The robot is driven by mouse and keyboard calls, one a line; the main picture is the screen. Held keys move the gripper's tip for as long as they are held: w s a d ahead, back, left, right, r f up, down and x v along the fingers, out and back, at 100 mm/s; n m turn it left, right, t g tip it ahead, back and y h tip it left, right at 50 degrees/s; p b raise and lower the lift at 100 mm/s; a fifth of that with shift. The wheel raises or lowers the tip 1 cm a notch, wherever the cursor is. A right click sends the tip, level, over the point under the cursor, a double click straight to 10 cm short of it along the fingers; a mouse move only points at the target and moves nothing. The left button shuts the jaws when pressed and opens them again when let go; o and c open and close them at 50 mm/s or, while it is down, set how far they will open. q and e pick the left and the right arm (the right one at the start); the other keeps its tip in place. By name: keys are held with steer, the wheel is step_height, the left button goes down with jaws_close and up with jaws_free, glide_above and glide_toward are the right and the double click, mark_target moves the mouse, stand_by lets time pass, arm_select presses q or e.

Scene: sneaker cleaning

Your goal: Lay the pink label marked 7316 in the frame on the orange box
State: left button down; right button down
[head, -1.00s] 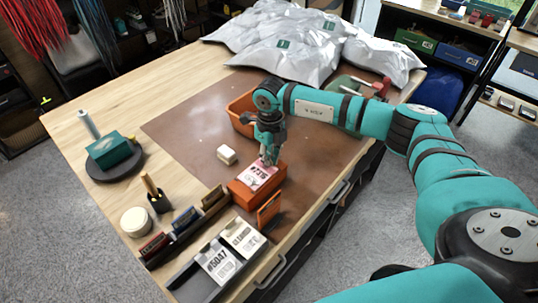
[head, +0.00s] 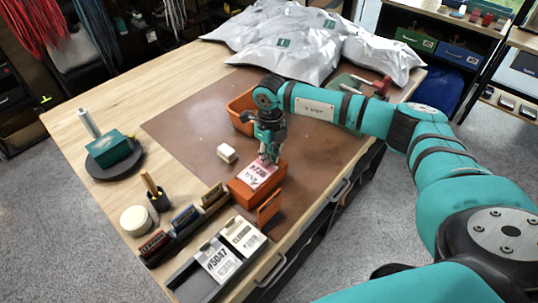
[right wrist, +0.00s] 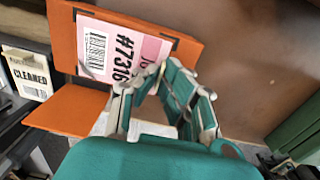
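The pink label (head: 259,174) marked #7316 is over the top of the orange box (head: 247,193). In the right wrist view the label (right wrist: 107,50) appears roughly in line with the orange box top (right wrist: 190,48), orange showing around it. My right gripper (head: 267,160) is at the label's far end. In the right wrist view its fingers (right wrist: 163,72) come together at the label's edge and look shut on it. I cannot tell if the label lies fully flat. The fingers hide that end of the label and the frame. My left gripper is out of view.
An upright orange plate (head: 268,207) stands in front of the box, by a dark tray with white cards (head: 222,260). A white block (head: 227,153) lies to the left. An orange bin (head: 238,112) and silver bags (head: 290,45) are behind. The brown mat (head: 185,135) is mostly clear at left.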

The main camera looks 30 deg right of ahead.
steer(key=shift+f, duration=0.15)
steer(key=c, duration=2)
jaws_free()
steer(key=o, duration=0.6)
step_height(320, 180, up, 12)
steer(key=shift+d, duration=0.15)
